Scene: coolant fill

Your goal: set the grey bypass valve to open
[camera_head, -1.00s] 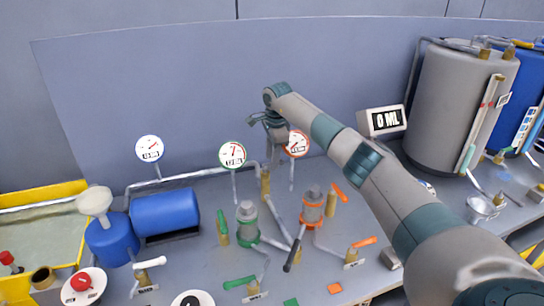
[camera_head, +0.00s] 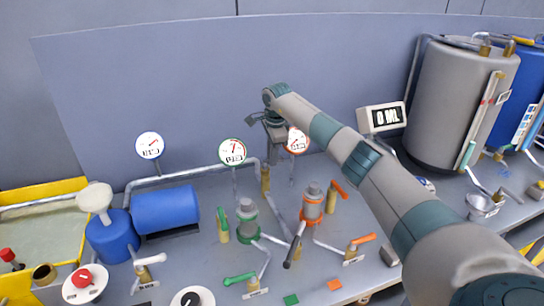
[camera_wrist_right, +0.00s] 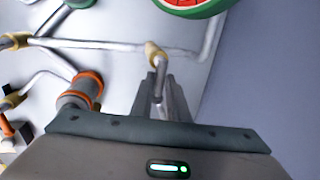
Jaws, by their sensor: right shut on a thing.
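The grey bypass valve has a brass body (camera_head: 265,180) on the pipe at the foot of the back panel, left of the orange-rimmed gauge. It also shows in the right wrist view (camera_wrist_right: 152,50), with its grey lever (camera_wrist_right: 158,82) running from the brass body in between my fingers. My right gripper (camera_wrist_right: 160,98) is shut on that lever. In the head view my right gripper (camera_head: 272,140) is just above the brass body, and the hand largely hides the lever. My left gripper is in neither view.
A green-rimmed gauge (camera_head: 232,151) and an orange-rimmed gauge (camera_head: 297,140) stand close to the right hand. A green-collared pump (camera_head: 247,220) and an orange-collared pump (camera_head: 312,204) stand in front, among several colored valve levers. A blue tank (camera_head: 166,209) lies at left.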

